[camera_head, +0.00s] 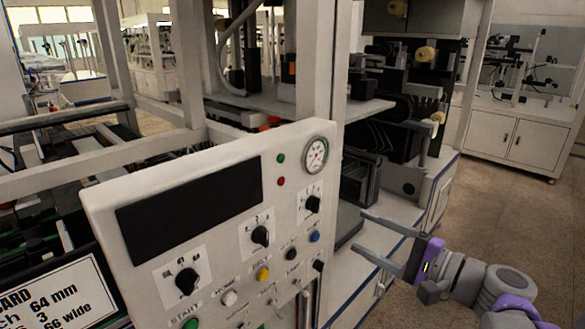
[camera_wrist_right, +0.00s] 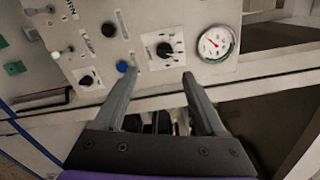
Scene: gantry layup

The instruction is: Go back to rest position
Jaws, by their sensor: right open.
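My right gripper (camera_head: 362,232) is open and empty, to the right of the control panel (camera_head: 107,201) in the head view. Its two grey fingers point left toward the panel's right edge, with a gap between them. In the right wrist view the open fingers (camera_wrist_right: 155,85) reach up toward the panel's lower edge, with nothing between the tips. A blue button (camera_wrist_right: 122,66) and a black rotary knob (camera_wrist_right: 164,49) show just beyond them. I cannot tell whether the fingers touch the panel. My left gripper is not in view.
The panel carries a dark screen (camera_head: 190,208), a pressure gauge (camera_head: 315,155), knobs and a yellow button (camera_head: 263,274). The white machine frame (camera_head: 311,60) stands behind it. Open floor (camera_head: 500,215) lies at right, with a white cabinet (camera_head: 520,138) farther back.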

